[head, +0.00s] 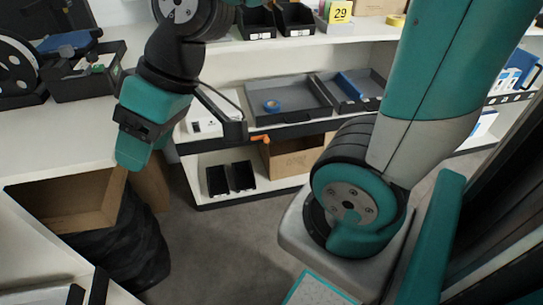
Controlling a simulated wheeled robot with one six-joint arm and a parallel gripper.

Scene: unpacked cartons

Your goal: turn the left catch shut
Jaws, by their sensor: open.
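My gripper (134,158), teal and black, hangs at the left of the head view with its fingers pointing down. It is seen from the side, and nothing shows held in it. It is open in front of the shelving, just above and beyond the open carton at lower left. A small orange lever-like piece (260,138) sticks out at the shelf's front edge, right of my gripper and apart from it. I cannot tell whether it is the left catch. No other catch can be made out.
An open brown carton (75,205) stands at lower left beside a dark bag-like shape (125,245). Grey trays (290,102) lie on the shelf behind. Another carton (285,160) and black bins (230,178) sit lower. Grey floor (225,235) is clear in the middle.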

